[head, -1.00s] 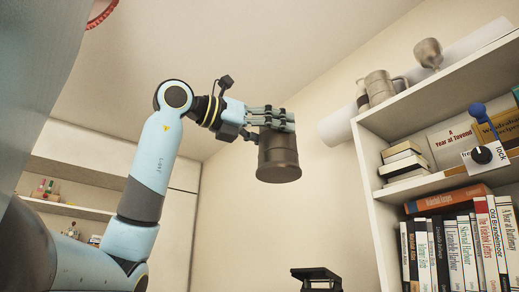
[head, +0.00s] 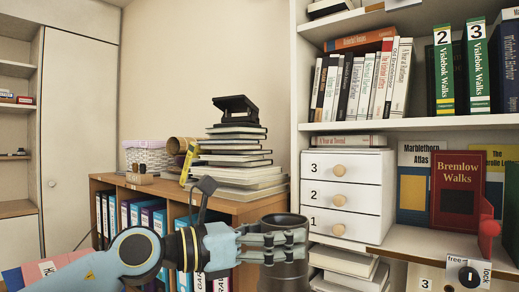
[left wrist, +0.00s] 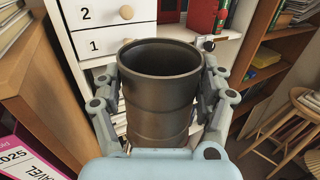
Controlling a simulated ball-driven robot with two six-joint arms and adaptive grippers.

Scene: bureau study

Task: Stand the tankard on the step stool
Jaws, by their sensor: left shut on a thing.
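The tankard is a dark, brownish metal vessel (head: 284,276), at the bottom centre of the head view. It looks about upright, with its round open mouth up. My left gripper (head: 290,246) is shut on its side. In the left wrist view the tankard (left wrist: 160,112) stands between the fingers of my left gripper (left wrist: 160,72), and its inside looks empty. No handle shows. I cannot make out a step stool for certain; a round-topped wooden stool (left wrist: 292,125) shows at the right of the left wrist view. My right gripper is out of view.
A low wooden cabinet (head: 275,207) with a stack of books (head: 235,160) and a black hole punch (head: 236,106) is behind my left gripper. A white numbered drawer unit (head: 340,195) stands on the bookshelf to the right. A red book (head: 458,190) stands there too.

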